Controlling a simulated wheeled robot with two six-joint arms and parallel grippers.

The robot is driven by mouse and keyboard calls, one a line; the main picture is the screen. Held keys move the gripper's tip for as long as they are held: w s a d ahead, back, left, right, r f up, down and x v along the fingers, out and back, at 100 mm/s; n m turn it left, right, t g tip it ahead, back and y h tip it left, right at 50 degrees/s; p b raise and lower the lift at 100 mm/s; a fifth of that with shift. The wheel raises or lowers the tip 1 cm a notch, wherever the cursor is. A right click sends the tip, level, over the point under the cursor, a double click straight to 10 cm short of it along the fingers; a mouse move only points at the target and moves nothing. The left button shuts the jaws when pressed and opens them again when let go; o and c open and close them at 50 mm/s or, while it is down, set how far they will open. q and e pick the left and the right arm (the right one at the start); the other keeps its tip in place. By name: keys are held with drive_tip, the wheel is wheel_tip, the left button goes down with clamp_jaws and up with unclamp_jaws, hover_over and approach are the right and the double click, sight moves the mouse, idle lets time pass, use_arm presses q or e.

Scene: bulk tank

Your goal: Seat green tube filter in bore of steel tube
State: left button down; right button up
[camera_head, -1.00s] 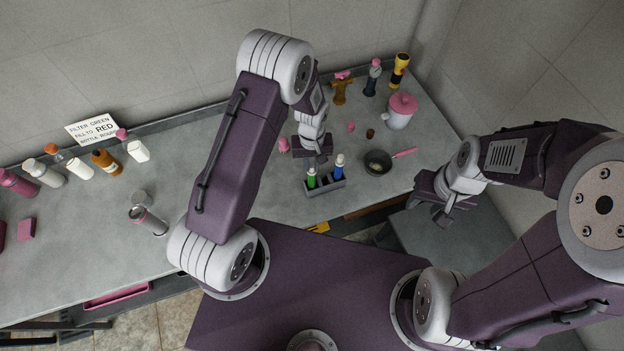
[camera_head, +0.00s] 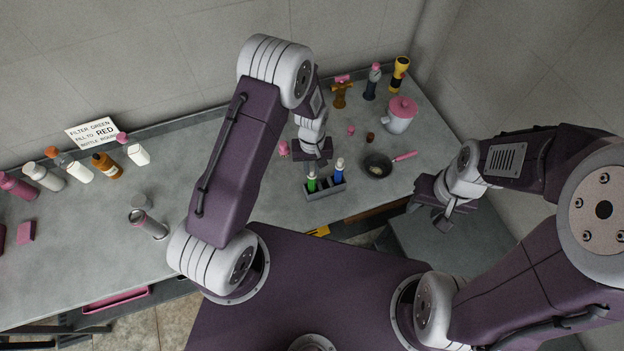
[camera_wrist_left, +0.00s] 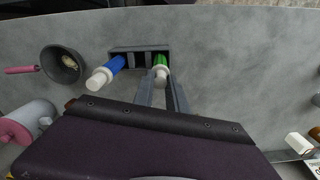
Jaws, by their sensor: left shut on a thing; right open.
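The green tube filter (camera_head: 312,184) with a white top stands in a small grey rack (camera_head: 326,192); it also shows in the left wrist view (camera_wrist_left: 160,61). My left gripper (camera_head: 316,169) is over the rack. In the left wrist view its fingers (camera_wrist_left: 162,80) are shut on the white top of the green filter. A blue filter (camera_head: 338,173) with a white top stands in the same rack, beside the green one. The steel tube (camera_head: 149,223) is on the counter at left; its bore is hard to make out. My right gripper (camera_head: 443,212) is open and empty at right.
A pan (camera_head: 377,165) with a pink handle is right of the rack. A white pot (camera_head: 399,118) and a yellow torch (camera_head: 399,75) stand behind. Several bottles (camera_head: 79,172) line the left back by a sign (camera_head: 92,132). The counter between rack and steel tube is partly hidden by my left arm.

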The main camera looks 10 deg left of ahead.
use_arm(q)
wheel_tip(320, 180, up, 10)
drive_tip(key=b, duration=0.2)
idle(0.3)
